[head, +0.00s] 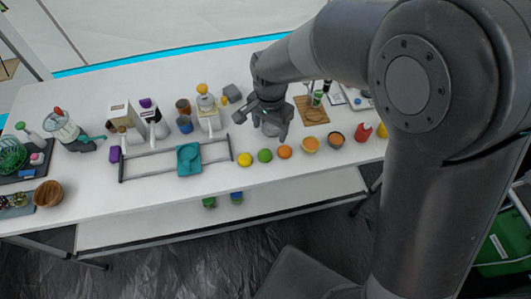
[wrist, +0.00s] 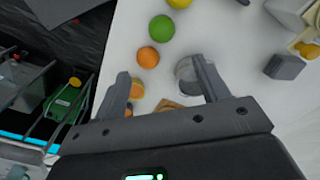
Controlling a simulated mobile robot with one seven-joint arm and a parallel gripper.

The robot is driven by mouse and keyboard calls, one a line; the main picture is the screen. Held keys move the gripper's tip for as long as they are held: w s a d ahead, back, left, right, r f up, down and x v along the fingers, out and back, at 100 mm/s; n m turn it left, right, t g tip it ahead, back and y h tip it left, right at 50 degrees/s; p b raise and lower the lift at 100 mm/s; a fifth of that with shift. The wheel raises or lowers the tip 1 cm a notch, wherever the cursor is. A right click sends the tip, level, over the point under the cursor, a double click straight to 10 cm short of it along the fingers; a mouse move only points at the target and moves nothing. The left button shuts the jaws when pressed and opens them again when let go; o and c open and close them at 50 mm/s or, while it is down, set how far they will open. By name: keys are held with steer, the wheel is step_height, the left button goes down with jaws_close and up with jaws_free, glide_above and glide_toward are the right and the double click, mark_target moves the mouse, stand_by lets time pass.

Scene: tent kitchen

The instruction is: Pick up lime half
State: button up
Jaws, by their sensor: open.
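A round green fruit, likely the lime (head: 265,155), sits near the front edge of the white table, between a yellow fruit (head: 245,159) and an orange (head: 285,151). From these views I cannot tell whether it is a half or whole. In the wrist view the green fruit (wrist: 161,28) lies beyond my fingertips, with the orange (wrist: 148,57) nearer to them. My gripper (wrist: 161,67) is open and empty. In the head view my gripper (head: 261,127) hangs above the table, behind the fruit row, and touches none of it.
A teal item (head: 189,159) lies on a metal rack to the left. A grey block (head: 231,92) stands behind. The front table strip is mostly clear.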

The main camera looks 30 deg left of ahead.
mark_target(266, 152)
steer(key=f, duration=1.1)
steer(key=shift+s+a+f, duration=0.15)
steer(key=shift+s+a, duration=0.15)
steer(key=shift+a, duration=0.1)
steer(key=c, duration=1.1)
